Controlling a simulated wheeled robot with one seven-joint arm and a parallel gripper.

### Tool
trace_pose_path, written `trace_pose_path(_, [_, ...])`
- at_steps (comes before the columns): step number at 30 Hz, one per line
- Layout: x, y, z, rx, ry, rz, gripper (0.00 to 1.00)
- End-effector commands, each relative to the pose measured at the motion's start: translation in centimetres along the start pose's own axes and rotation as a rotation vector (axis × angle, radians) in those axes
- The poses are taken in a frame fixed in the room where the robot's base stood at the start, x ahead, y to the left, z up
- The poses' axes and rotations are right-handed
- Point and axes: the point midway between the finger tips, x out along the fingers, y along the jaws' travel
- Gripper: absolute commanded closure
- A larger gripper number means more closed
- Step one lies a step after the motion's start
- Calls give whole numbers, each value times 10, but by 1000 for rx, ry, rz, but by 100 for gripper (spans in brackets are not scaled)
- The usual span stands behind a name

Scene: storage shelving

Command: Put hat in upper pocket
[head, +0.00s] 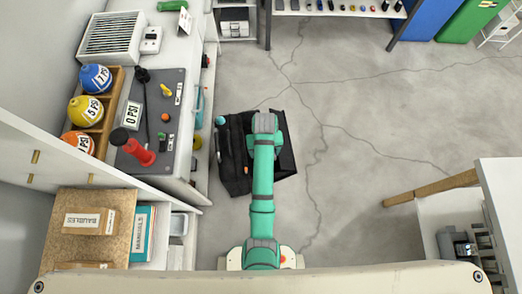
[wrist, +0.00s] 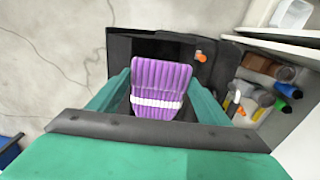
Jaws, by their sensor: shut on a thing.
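A purple ribbed hat (wrist: 160,75) with a white band hangs between the two teal fingers of my gripper (wrist: 157,100) in the wrist view. My gripper is shut on it. Behind the hat is a dark, open black bag or organizer (wrist: 120,48), and the hat overlaps its dark opening. The same black thing lies low on the floor in the head view (head: 232,180), partly under my arm. The hat and my fingertips are hidden in the head view. I cannot tell which pocket is the upper one, nor whether the hat touches the bag.
A small orange item (wrist: 201,57) shows at the bag's right edge in the wrist view. Right of it is a compartment with several bottles or markers (wrist: 265,98). In the head view, a workbench (head: 180,170) borders the left, and cracked floor (head: 350,100) is clear to the right.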

Motion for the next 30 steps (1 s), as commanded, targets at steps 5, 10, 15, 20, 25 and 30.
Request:
trace_pose_path(5, [7,-16,10,-19,-3,-10,51])
trace_pose_path(10, [18,-18,10,-24,-4,-12,51])
trace_pose_path(15, [37,-19,10,-25,-6,-12,51])
trace_pose_path(20, [56,-19,10,-25,-5,-12,51])
trace_pose_path(25, [76,-19,10,-25,-5,-12,51])
trace_pose_path(30, [94,-19,10,-24,-5,-11,51])
